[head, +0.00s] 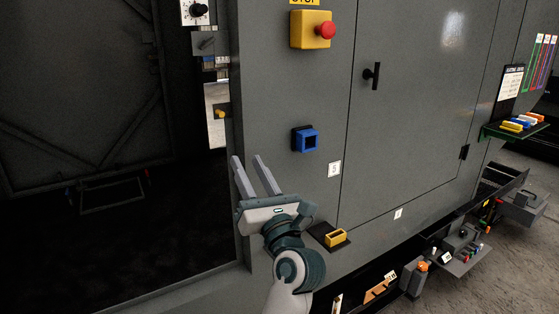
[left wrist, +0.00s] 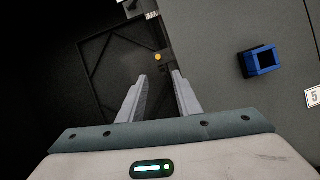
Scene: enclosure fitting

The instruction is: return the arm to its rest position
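My left gripper (head: 253,177) is in front of the grey enclosure (head: 400,130), near the left edge of its front face. Its two fingers are apart with nothing between them, and they point up. In the left wrist view the fingers (left wrist: 158,95) are also apart and empty. A blue square socket (head: 307,139) on the face is up and to the right of the fingertips, not touched. It also shows in the left wrist view (left wrist: 262,61). My right gripper is in neither view.
A yellow box with a red stop button (head: 325,30) juts out above. A yellow block (head: 335,238) sits on a small dark ledge close to my left wrist. A black door handle (head: 371,75) sticks out. A dark opening (head: 80,220) lies left. Shelves with parts stand right.

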